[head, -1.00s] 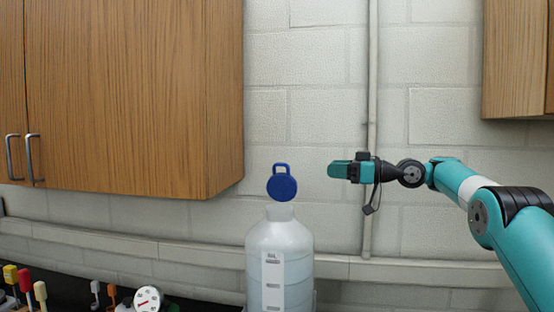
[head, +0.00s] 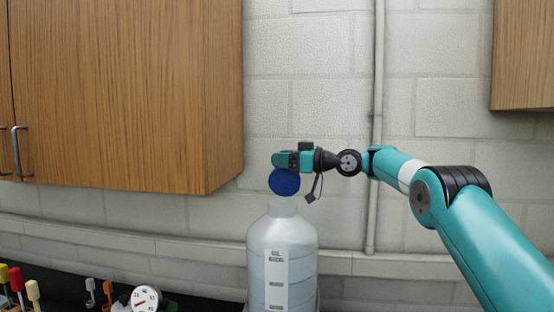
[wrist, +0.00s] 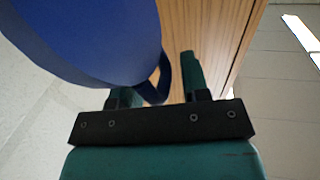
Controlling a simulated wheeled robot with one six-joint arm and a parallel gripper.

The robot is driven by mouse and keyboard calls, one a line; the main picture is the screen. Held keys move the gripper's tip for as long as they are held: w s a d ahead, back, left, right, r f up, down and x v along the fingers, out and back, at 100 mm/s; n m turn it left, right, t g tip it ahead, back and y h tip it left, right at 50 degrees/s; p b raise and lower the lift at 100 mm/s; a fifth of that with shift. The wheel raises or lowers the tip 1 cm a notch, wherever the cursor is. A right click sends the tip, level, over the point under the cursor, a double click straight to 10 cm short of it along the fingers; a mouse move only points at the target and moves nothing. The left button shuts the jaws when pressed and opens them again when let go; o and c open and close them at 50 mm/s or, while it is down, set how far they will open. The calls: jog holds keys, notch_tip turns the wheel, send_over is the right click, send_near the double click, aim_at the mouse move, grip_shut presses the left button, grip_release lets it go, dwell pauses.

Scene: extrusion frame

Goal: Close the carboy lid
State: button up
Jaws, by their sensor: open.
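The carboy (head: 282,262) is a translucent white bottle with a marked scale strip, standing upright in the lower middle of the head view. Its blue round lid (head: 285,182) stands up on edge above the neck, so the mouth is uncovered. My gripper (head: 283,160) is at the top of the lid and covers its handle loop in the head view. In the wrist view the lid (wrist: 95,35) fills the upper left, and its loop (wrist: 160,85) lies between the two green fingers of my gripper (wrist: 160,85). The fingers are apart.
A wooden wall cabinet (head: 125,90) hangs close on the left, and another (head: 522,55) at the upper right. A vertical pipe (head: 376,120) runs down the wall behind my arm. Colored-handled items (head: 17,282) and a round gauge (head: 145,298) stand at the lower left.

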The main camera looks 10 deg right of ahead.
jog(key=shift+a, duration=0.2)
jog(key=shift+a, duration=0.1)
jog(key=shift+c, duration=0.3)
grip_shut()
jog(key=shift+f, duration=0.1)
